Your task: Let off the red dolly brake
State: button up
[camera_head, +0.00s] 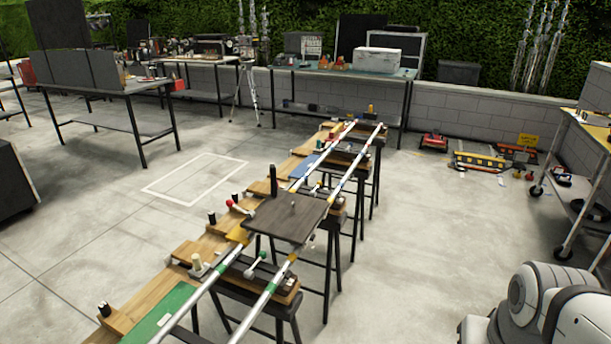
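A dark square dolly platform (285,222) sits across two silver rails (345,182). A lever with a red ball knob (230,203) sticks out to the left of the platform, its pale shaft running toward the platform's left edge. Whether this brake lever is set or released I cannot tell. Another lever with a green knob (262,254) stands nearer, between the rails. My gripper is not in view; only a white part of my arm shows at the bottom right, well apart from the red knob.
Wooden planks (150,312) on dark sawhorses carry the rails, with upright posts along their left side. A wheeled cart (575,215) stands at right. Red and yellow gear (478,160) lies by the wall. The concrete floor right of the rails is clear.

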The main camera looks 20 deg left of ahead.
aim_at(250, 214)
jog(key=u, duration=0.75)
jog(key=i, duration=1.15)
jog(key=u, duration=0.95)
jog(key=k, duration=0.8)
jog(key=u, duration=0.1)
jog(key=i, duration=0.95)
jog(key=z, duration=0.1)
